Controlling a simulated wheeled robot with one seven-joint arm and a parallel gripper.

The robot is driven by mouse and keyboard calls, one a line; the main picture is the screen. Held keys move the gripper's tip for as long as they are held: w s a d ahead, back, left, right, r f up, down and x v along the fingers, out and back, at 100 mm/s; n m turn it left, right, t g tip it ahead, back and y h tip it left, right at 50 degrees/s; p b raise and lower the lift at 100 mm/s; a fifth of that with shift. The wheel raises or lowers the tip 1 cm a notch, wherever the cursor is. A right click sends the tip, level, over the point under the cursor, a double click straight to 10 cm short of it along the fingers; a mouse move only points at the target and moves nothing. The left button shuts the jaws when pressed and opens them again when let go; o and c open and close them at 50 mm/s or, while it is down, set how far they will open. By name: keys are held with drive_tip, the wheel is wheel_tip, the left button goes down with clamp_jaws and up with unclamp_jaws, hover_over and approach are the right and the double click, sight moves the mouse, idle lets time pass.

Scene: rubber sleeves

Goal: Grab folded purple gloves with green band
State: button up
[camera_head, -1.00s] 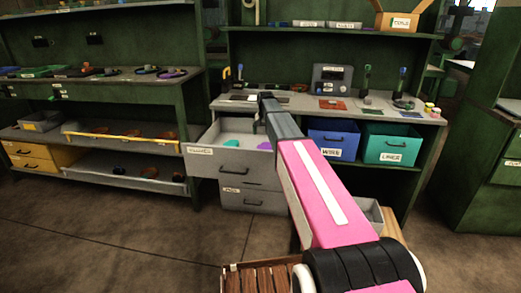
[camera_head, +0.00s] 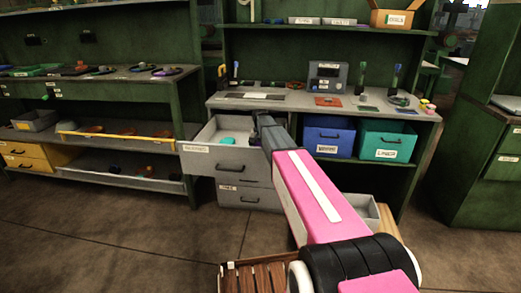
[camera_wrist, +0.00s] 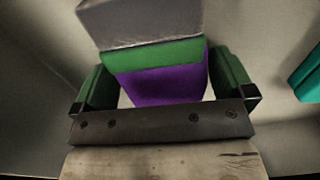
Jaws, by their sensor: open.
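The folded purple gloves with a green band (camera_wrist: 165,86) lie in the open top drawer (camera_head: 240,156). In the wrist view they sit between the fingers of my gripper (camera_wrist: 163,72). The green fingers are open, one on each side of the gloves; whether they touch them is unclear. A grey block-like piece (camera_wrist: 140,22) adjoins the green band on the far side.
A teal folded item (camera_head: 228,140) lies in the same drawer, to the left in the head view; a teal item also shows at the wrist view's right edge (camera_wrist: 306,76). Drawer walls surround the gripper. Blue (camera_head: 328,140) and teal (camera_head: 386,142) bins stand to the right.

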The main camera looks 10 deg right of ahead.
drive_tip(key=c, duration=0.9)
drive_tip(key=shift+r, duration=0.2)
